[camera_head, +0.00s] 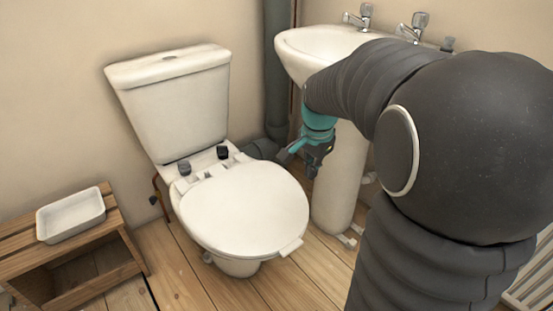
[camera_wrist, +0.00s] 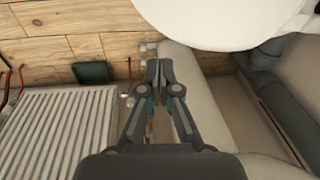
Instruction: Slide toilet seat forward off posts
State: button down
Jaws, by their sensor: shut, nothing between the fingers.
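The white toilet seat (camera_head: 245,210) lies closed over the bowl in the head view, with a small white tab at its front right edge. Its rounded edge also shows at the top of the wrist view (camera_wrist: 215,18). Two dark posts stand at the back of the bowl, a left post (camera_head: 184,167) and a right post (camera_head: 222,152). White hinge pieces lie near them; I cannot tell whether they still sit around the posts. My gripper (camera_head: 288,155) is to the right of the seat, apart from it, beside the sink pedestal. Its fingertips (camera_wrist: 159,68) are together and empty.
The sink (camera_head: 310,45) and its pedestal (camera_head: 338,185) stand close by my gripper. The cistern (camera_head: 175,100) rises behind the seat. A wooden crate (camera_head: 120,262) with a white tray (camera_head: 70,216) is at left. A white radiator (camera_wrist: 55,130) shows in the wrist view. Floor before the toilet is clear.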

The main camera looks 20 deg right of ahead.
aim_at(305, 199)
jog(key=w+d+f+m+g, duration=0.2)
jog(key=w+d+f+m, duration=0.4)
jog(key=d+f, duration=0.15)
jog(key=a+f+b, duration=0.1)
jog(key=a+f, duration=0.2)
jog(key=f, duration=0.7)
jog(key=shift+w+a+f, duration=0.3)
jog(key=shift+w+f, duration=0.05)
jog(key=shift+w, duration=0.05)
jog(key=shift+a, duration=0.8)
jog(key=shift+d, duration=0.15)
